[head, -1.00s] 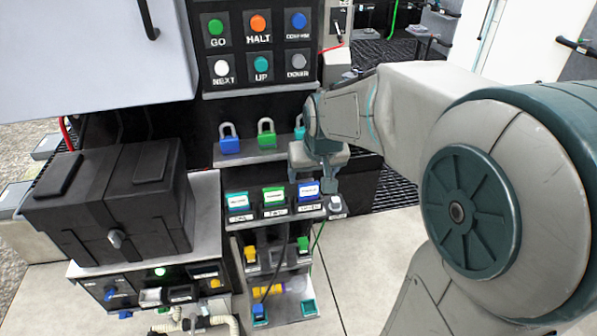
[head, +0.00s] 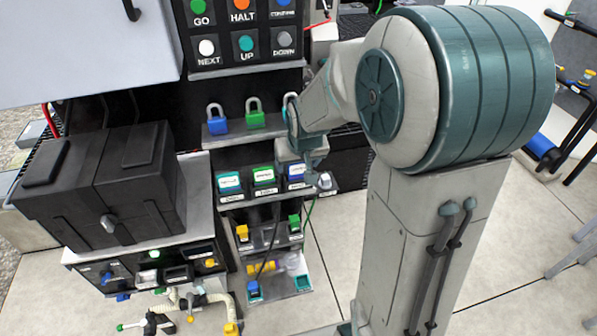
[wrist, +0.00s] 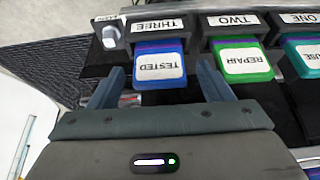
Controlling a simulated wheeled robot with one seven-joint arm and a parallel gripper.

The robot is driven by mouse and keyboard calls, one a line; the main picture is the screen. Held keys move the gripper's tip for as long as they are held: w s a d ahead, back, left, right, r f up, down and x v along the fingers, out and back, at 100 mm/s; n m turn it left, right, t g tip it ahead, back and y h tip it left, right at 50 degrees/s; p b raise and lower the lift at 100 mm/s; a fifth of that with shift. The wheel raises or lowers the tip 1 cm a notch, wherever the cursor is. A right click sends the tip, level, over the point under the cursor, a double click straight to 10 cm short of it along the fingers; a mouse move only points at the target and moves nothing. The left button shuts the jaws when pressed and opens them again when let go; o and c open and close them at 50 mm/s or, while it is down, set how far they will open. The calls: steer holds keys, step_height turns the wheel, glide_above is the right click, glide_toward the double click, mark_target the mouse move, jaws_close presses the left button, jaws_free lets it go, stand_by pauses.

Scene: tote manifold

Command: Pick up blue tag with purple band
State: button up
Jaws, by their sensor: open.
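The blue tag with the purple band (wrist: 160,67) stands in the slot labelled THREE, with a white label reading TESTED. In the head view the same tag (head: 296,172) is at the right end of the tag row, partly hidden by my gripper (head: 303,160). In the wrist view my gripper (wrist: 158,80) is open and empty, one finger toward each side of the tag. The tag appears between the fingertips in the picture, with no visible contact. I cannot tell how far the tips are from it in depth.
A green REPAIR tag (wrist: 242,61) is close beside the right finger, with a teal tag (wrist: 305,57) farther right. A grey knob (wrist: 111,36) is near the left finger. Padlocks (head: 217,120) stand on the shelf behind. A black box (head: 100,180) is at left.

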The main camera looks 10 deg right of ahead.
steer(key=c, duration=1)
steer(key=shift+c, duration=0.2)
steer(key=shift+r, duration=0.5)
steer(key=r, duration=0.3)
steer(key=shift+s+d+r+b, duration=0.25)
steer(key=shift+s+d+b, duration=0.05)
steer(key=shift+b, duration=0.1)
steer(key=s+d+r+b, duration=0.1)
steer(key=s+d+r, duration=0.5)
steer(key=s, duration=0.2)
steer(key=shift+s+d+r, duration=0.2)
steer(key=shift+s+r, duration=0.05)
steer(key=shift+s, duration=0.15)
